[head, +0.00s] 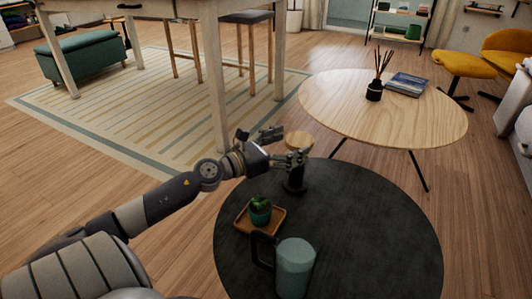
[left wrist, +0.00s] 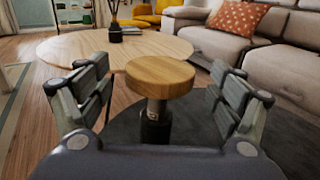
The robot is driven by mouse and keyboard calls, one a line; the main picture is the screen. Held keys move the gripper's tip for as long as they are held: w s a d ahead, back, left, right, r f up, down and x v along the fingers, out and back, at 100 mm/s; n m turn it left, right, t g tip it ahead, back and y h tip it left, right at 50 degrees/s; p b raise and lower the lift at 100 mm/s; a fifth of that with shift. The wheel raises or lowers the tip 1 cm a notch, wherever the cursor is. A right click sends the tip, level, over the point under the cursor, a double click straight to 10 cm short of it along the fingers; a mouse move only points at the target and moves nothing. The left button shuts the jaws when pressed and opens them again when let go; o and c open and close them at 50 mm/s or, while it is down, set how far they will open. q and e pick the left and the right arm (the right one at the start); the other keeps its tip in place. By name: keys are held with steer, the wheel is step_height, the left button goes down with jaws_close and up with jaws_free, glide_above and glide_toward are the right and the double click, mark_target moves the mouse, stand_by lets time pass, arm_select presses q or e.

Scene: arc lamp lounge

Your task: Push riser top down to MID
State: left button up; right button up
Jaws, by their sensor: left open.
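The riser has a round wooden top (head: 298,140) on a dark post and base (head: 294,186), which stands on the dark round table (head: 360,225). In the left wrist view its wooden top (left wrist: 160,76) sits level above a short grey post (left wrist: 154,108) with a small mark on it and a black base (left wrist: 155,128). My left gripper (head: 280,148) is open beside the riser, and partly hides it in the head view. In the left wrist view its fingers (left wrist: 160,98) are spread to either side of the top, with nothing held. Any MID marking is too small to read.
On the dark table stand a small plant (head: 260,210) on a wooden tray (head: 274,222) and a teal mug (head: 295,266). A light wooden table (head: 430,125) behind holds a reed diffuser (head: 374,90) and books (head: 407,84). The dark table's right side is clear.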

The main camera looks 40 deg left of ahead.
arm_select(q)
steer(key=v, duration=0.8)
steer(key=shift+s, duration=0.3)
steer(key=shift+a, duration=0.1)
